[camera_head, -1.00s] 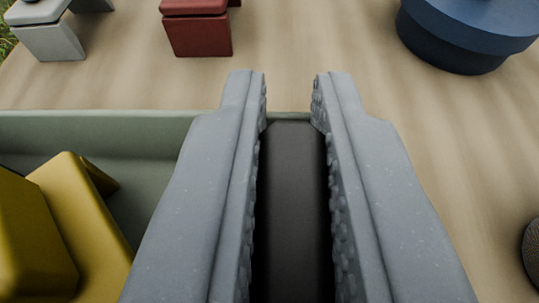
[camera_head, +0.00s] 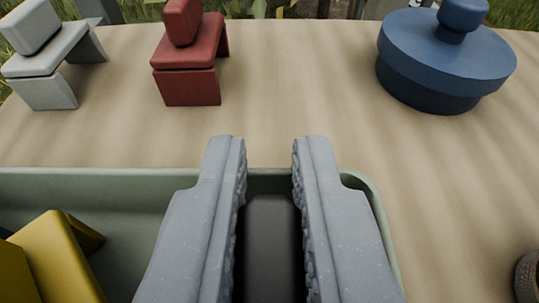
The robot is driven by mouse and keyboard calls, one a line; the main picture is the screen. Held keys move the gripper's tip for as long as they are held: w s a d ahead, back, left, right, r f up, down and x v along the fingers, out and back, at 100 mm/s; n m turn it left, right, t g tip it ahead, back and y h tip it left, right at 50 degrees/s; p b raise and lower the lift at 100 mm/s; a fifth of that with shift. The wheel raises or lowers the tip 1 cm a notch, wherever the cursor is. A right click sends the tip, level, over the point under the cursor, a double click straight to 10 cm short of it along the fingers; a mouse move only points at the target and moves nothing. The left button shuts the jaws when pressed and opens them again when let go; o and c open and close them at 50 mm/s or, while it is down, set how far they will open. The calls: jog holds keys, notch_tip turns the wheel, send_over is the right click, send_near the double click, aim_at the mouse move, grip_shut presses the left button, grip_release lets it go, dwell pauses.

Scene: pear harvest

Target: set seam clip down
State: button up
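My gripper (camera_head: 269,145) points away from the camera over the right end of a green tray (camera_head: 375,195). Its grey ribbed fingers stand on both sides of a dark, nearly black block (camera_head: 270,235), likely the seam clip, and appear to press on it. The block's far end sits a little behind the fingertips, below the level of the tray's far rim. Its lower part and what lies under it are out of sight, so I cannot tell whether it touches the tray floor.
A yellow angled piece (camera_head: 55,255) lies in the tray on the left. Behind the tray stand a white clip-shaped piece (camera_head: 45,65), a red one (camera_head: 188,80) and a blue lidded round pot (camera_head: 445,60). A dark round object (camera_head: 528,280) is cut off at right. Wood between them is clear.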

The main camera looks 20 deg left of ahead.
jog(key=shift+o, duration=0.3)
jog(key=shift+s+d+f+g+p, duration=0.15)
jog(key=shift+d+f+p, duration=0.1)
jog(key=shift+f, duration=0.2)
jog(key=shift+s+d+f+g+p, duration=0.15)
jog(key=shift+f+p, duration=0.05)
jog(key=shift+f, duration=0.25)
jog(key=shift+s+d, duration=0.15)
jog(key=shift+s, duration=0.2)
jog(key=a+r+p+v, duration=0.1)
jog(key=r+v, duration=0.1)
jog(key=v, duration=0.9)
jog(key=w+d+r+m+t+h, duration=0.15)
jog(key=d+r, duration=0.25)
jog(key=r, duration=1)
jog(key=d+r+m+t+h, duration=0.15)
jog(key=d+r, duration=0.25)
jog(key=r, duration=0.9)
jog(key=s+d+r, duration=0.5)
jog(key=s+r, duration=0.1)
jog(key=r, duration=0.4)
jog(key=s+d+r+h, duration=0.1)
jog(key=s+d+r, duration=0.4)
jog(key=r, duration=0.5)
jog(key=s, duration=0.2)
jog(key=shift+s+r+g, duration=0.2)
jog(key=shift+s+g, duration=0.15)
jog(key=shift+g, duration=0.05)
jog(key=shift+a, duration=0.1)
